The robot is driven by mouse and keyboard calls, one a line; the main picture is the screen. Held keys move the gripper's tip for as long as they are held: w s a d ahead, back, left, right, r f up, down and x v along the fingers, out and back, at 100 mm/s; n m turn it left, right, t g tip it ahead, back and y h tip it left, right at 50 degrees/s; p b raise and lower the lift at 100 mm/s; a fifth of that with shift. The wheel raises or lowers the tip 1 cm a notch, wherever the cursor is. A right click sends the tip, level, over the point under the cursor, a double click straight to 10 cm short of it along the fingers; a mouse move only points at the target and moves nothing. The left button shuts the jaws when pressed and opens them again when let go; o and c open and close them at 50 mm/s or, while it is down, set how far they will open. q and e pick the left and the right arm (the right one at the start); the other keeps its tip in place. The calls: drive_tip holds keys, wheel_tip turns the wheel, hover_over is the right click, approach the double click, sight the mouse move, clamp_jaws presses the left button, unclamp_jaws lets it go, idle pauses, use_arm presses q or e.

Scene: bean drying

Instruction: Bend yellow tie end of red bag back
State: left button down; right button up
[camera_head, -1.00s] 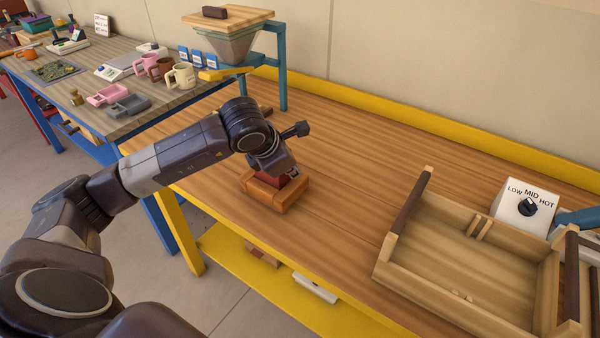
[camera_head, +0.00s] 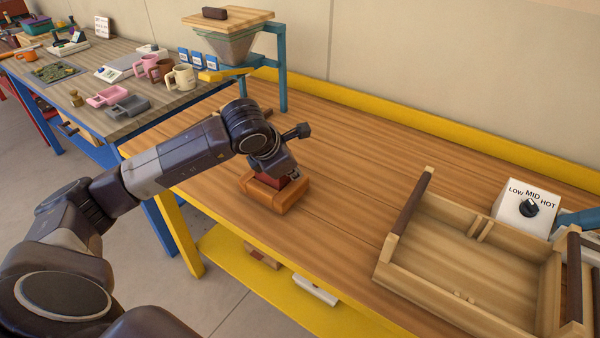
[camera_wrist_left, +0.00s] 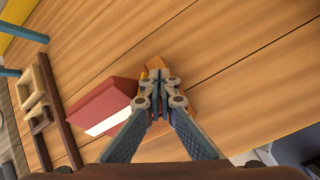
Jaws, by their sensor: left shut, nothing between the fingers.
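The red bag (camera_head: 292,181) sits in a low orange-brown holder (camera_head: 289,200) on the wooden table. In the left wrist view the red bag (camera_wrist_left: 97,104) lies to the left of the fingers, with a pale face toward the camera. My left gripper (camera_wrist_left: 157,78) is shut and empty beside the bag, with its fingertips over the holder's orange edge (camera_wrist_left: 153,63). In the head view my left gripper (camera_head: 291,173) is right at the bag and covers part of it. I cannot make out the yellow tie end. My right gripper is not in view.
A wooden tray (camera_head: 390,270) stands to the right, near a white heat dial box (camera_head: 527,208). A funnel stand (camera_head: 283,70) is behind. Mugs (camera_head: 180,77) stand on the left table. The table between holder and tray is clear.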

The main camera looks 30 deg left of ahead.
use_arm(q)
drive_tip(key=shift+b+x, duration=0.8)
drive_tip(key=shift+x, duration=0.15)
idle(0.7)
drive_tip(key=shift+r, duration=0.1)
drive_tip(key=shift+s+r, duration=0.3)
drive_tip(key=shift+r, duration=0.15)
drive_tip(key=shift+p+v, duration=0.75)
drive_tip(key=shift+v, duration=1.15)
drive_tip(key=shift+s, duration=0.1)
drive_tip(key=shift+f, duration=0.1)
